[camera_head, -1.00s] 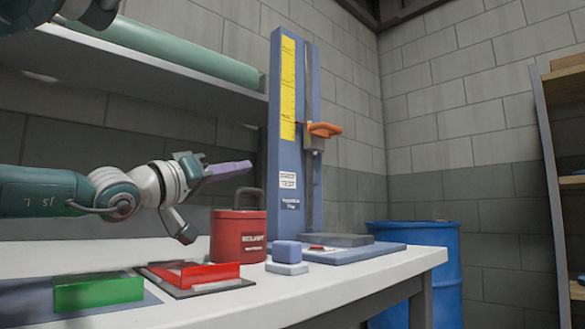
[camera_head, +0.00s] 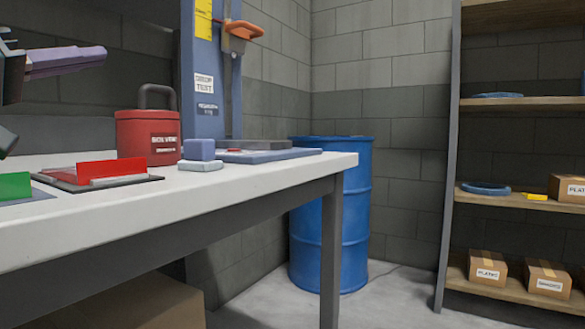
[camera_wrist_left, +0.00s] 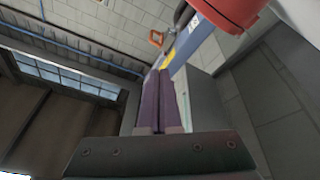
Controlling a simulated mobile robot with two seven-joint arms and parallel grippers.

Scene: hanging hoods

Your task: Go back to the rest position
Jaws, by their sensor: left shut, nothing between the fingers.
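My left gripper (camera_head: 100,56) reaches in from the left edge of the head view, above the workbench and left of the red canister. Its purple fingers are closed together with nothing between them, as the left wrist view also shows (camera_wrist_left: 161,100). My right gripper is in neither view. The white workbench (camera_head: 265,178) carries a red canister with a dark handle (camera_head: 147,135), a red block on a dark plate (camera_head: 110,167), a green block (camera_head: 14,186) cut by the left edge, and a small blue-grey block (camera_head: 201,150).
A blue test stand (camera_head: 207,100) with an orange handle (camera_head: 243,29) rises at the back of the bench. A blue barrel (camera_head: 330,215) stands beyond the bench's right end. Shelving (camera_head: 520,198) with boxes (camera_head: 488,268) stands at the right. Open floor (camera_head: 390,305) lies between.

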